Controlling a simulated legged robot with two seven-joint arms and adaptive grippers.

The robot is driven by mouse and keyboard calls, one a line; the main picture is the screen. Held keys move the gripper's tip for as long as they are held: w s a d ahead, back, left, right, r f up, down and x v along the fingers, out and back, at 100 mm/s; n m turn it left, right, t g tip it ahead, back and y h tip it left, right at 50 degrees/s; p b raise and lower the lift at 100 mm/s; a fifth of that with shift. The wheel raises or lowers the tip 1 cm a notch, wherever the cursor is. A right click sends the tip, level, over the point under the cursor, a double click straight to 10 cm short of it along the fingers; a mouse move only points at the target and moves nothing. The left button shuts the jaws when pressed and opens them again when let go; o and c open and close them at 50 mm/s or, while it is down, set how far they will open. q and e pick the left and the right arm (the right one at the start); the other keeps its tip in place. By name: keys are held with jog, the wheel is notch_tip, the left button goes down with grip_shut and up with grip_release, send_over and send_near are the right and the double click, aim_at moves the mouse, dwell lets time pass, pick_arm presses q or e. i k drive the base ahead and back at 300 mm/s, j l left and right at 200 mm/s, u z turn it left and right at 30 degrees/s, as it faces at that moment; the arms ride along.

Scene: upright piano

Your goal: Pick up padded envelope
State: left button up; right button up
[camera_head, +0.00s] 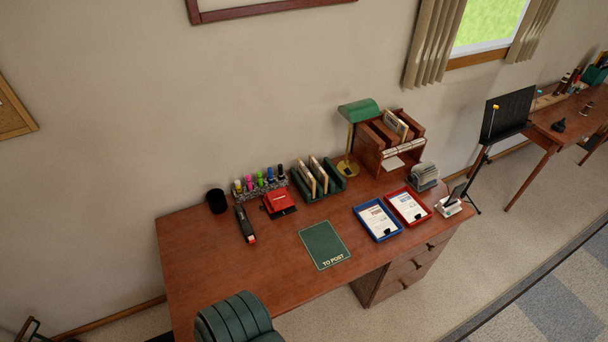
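I cannot clearly identify a padded envelope. Tan envelope-like items (307,178) stand upright in a dark green rack (337,184) at the back of the wooden desk (200,258). Another pale upright item (396,124) stands in the slots of a wooden organizer (371,151) at the back right. These are too small to tell whether any is padded. A flat green mat (324,243) marked "TO POST" lies bare near the desk's front middle. Neither of my grippers shows in this view.
A blue tray (368,232) and red tray (418,220) hold papers. A green lamp (358,111), black cup (216,200), markers (261,181), red item (278,201) and stapler (245,224) stand behind. A green chair (235,318) is in front. The desk's left front is clear.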

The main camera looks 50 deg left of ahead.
aim_at(320, 174)
jog(key=u, duration=1.65)
jog(key=k+j, duration=0.05)
jog(key=j, duration=0.05)
